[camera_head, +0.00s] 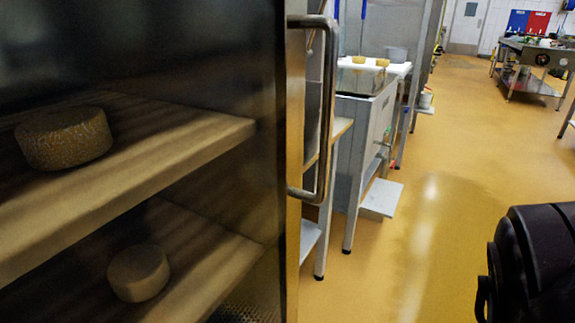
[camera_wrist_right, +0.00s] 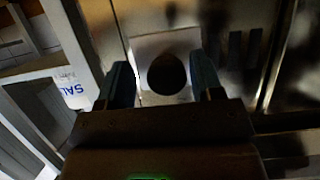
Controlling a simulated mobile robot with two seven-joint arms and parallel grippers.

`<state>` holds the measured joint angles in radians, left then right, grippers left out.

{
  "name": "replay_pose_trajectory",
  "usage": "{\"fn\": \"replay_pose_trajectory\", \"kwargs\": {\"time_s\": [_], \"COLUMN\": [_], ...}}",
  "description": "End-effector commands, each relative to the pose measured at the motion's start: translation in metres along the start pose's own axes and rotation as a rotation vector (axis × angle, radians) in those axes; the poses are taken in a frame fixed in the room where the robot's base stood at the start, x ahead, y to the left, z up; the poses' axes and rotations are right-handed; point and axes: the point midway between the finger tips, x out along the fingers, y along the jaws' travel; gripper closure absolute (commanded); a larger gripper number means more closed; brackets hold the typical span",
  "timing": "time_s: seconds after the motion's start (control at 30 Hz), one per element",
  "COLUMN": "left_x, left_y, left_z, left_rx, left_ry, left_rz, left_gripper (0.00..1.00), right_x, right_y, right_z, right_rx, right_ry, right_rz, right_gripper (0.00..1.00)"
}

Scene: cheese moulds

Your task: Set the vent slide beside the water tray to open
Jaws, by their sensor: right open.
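In the right wrist view a dark round knob (camera_wrist_right: 167,74) sits in front of a pale square plate (camera_wrist_right: 147,48) on a metal panel. Dark upright slots (camera_wrist_right: 235,50) show in the panel to the right of the plate. I cannot tell for sure whether these belong to the vent slide, or its setting. My right gripper (camera_wrist_right: 163,82) is open, with one finger on each side of the knob in the picture. Whether it touches the knob is not clear. The water tray is not clearly seen. My left gripper is not in view.
In the head view, a dark cabinet's wooden shelves (camera_head: 190,130) hold an upper cheese wheel (camera_head: 64,137) and a lower one (camera_head: 138,272). A bent metal handle (camera_head: 328,110) sticks out at its edge. A metal table (camera_head: 365,108) stands beyond. The yellow floor (camera_head: 450,150) is open.

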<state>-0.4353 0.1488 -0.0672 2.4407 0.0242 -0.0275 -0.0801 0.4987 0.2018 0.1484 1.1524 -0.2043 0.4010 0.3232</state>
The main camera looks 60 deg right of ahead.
Motion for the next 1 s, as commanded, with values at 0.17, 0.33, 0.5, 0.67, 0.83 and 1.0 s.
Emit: {"fn": "replay_pose_trajectory", "kwargs": {"time_s": [0.17,0.33,0.5,0.67,0.83,1.0], "left_x": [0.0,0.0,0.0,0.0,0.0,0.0], "left_y": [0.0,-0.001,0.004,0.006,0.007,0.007], "left_z": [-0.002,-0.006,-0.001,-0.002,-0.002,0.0], "left_rx": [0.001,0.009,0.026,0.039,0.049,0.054], "left_ry": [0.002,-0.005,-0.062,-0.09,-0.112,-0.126], "left_rz": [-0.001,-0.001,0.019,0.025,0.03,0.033], "left_gripper": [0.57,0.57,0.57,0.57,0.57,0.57], "right_x": [-0.002,-0.019,-0.048,-0.075,-0.097,-0.107], "right_y": [-0.001,-0.001,0.0,0.0,0.0,0.0], "right_z": [-0.001,-0.003,-0.005,-0.005,-0.002,-0.001], "right_rx": [0.0,0.0,-0.001,0.0,0.001,0.001], "right_ry": [0.001,0.003,0.006,0.007,0.003,0.002], "right_rz": [-0.001,-0.001,0.0,0.0,0.001,0.0], "right_gripper": [0.4,0.4,0.4,0.4,0.4,0.4]}}
